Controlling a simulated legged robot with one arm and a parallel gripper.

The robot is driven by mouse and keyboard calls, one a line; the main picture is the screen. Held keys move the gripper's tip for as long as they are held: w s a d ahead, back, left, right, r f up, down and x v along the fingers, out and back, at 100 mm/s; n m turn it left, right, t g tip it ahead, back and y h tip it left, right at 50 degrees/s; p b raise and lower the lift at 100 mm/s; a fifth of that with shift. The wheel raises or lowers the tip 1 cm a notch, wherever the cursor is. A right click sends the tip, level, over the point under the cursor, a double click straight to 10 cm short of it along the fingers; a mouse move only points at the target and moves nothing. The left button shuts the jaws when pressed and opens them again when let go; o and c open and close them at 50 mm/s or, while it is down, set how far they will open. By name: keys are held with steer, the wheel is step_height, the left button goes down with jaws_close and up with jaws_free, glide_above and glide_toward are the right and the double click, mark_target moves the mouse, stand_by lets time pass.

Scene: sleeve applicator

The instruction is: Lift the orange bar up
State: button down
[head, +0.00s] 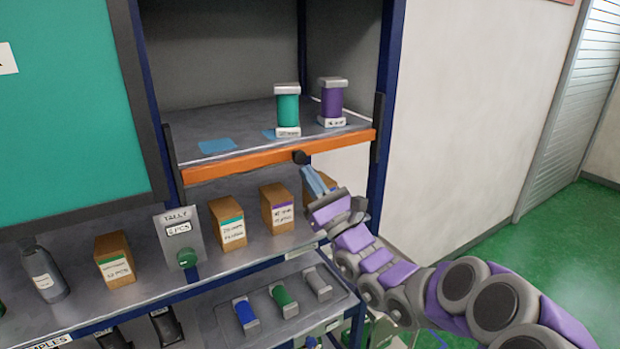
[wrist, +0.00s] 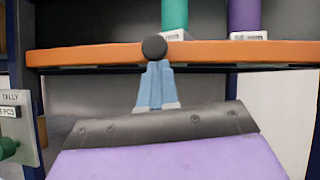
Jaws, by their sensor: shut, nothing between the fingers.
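The orange bar (head: 230,163) runs across the front edge of the upper shelf, between two dark blue posts, with a black round knob (head: 300,157) on its front. In the wrist view the orange bar (wrist: 100,55) crosses the picture, and the knob (wrist: 154,48) sits right at the fingertips. My gripper (head: 309,170) comes from the lower right, its blue fingers shut and pointing up at the knob. In the wrist view my gripper (wrist: 155,68) ends just below the knob, with nothing seen between the fingers. I cannot tell whether the fingertips touch the knob.
A green spool (head: 287,108) and a purple spool (head: 332,101) stand on the upper shelf (head: 240,120) behind the bar. Below are several cardboard boxes (head: 228,224), a tally stand (head: 180,238) with a green knob, and a tray of small coloured spools (head: 282,300).

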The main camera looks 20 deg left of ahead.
steer(key=shift+a, duration=0.1)
step_height(320, 180, up, 9)
steer(key=p, duration=0.3)
steer(key=shift+p, duration=0.4)
steer(key=shift+f, duration=0.15)
